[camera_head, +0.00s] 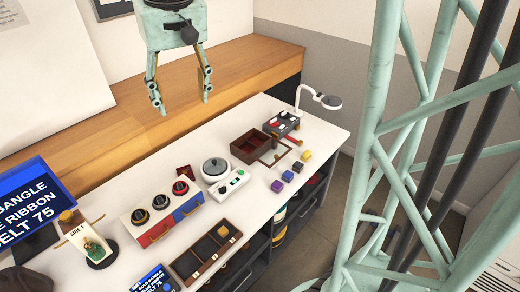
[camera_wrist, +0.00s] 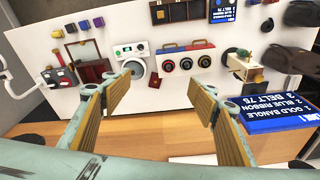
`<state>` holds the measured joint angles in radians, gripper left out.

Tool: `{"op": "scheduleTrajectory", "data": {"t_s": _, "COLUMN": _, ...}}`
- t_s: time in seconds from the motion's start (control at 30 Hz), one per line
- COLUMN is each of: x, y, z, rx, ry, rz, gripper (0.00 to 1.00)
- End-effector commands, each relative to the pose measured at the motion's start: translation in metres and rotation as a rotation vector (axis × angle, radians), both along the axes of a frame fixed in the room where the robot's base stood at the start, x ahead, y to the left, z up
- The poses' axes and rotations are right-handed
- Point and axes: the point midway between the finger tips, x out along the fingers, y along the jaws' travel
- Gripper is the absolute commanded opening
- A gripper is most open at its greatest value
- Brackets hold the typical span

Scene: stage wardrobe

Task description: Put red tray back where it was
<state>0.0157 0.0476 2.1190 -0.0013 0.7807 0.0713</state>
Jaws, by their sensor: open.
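My gripper (camera_head: 183,103) is open and empty, high above the back of the table and well left of the tray. In the wrist view my gripper's two fingers (camera_wrist: 163,95) are spread wide, with nothing between them. I cannot tell from these frames which spot the tray came from.
A scale (camera_head: 215,172), a box with red and blue drawers (camera_head: 160,232) and a dark compartment tray (camera_head: 187,266) stand left of the tray. A lamp (camera_head: 322,100), a dark case (camera_head: 283,122) and small cubes (camera_head: 286,176) are near it.

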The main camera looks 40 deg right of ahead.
Motion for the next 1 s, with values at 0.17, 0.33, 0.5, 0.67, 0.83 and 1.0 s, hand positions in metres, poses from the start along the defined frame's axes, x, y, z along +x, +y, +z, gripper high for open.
{"op": "scheduleTrajectory", "data": {"t_s": 0.17, "x": -0.035, "y": 0.002, "z": 0.020, "rx": -0.002, "ry": -0.022, "rz": 0.010, "gripper": 0.54}}
{"op": "scheduleTrajectory", "data": {"t_s": 0.33, "x": -0.066, "y": 0.002, "z": 0.033, "rx": -0.004, "ry": -0.037, "rz": 0.018, "gripper": 0.54}}
{"op": "scheduleTrajectory", "data": {"t_s": 0.5, "x": -0.097, "y": 0.002, "z": 0.043, "rx": -0.006, "ry": -0.053, "rz": 0.021, "gripper": 0.54}}
{"op": "scheduleTrajectory", "data": {"t_s": 0.67, "x": -0.126, "y": 0.002, "z": 0.049, "rx": -0.008, "ry": -0.063, "rz": 0.027, "gripper": 0.54}}
{"op": "scheduleTrajectory", "data": {"t_s": 0.83, "x": -0.157, "y": 0.003, "z": 0.054, "rx": -0.010, "ry": -0.077, "rz": 0.036, "gripper": 0.54}}
{"op": "scheduleTrajectory", "data": {"t_s": 1.0, "x": -0.189, "y": 0.005, "z": 0.058, "rx": -0.011, "ry": -0.092, "rz": 0.047, "gripper": 0.54}}
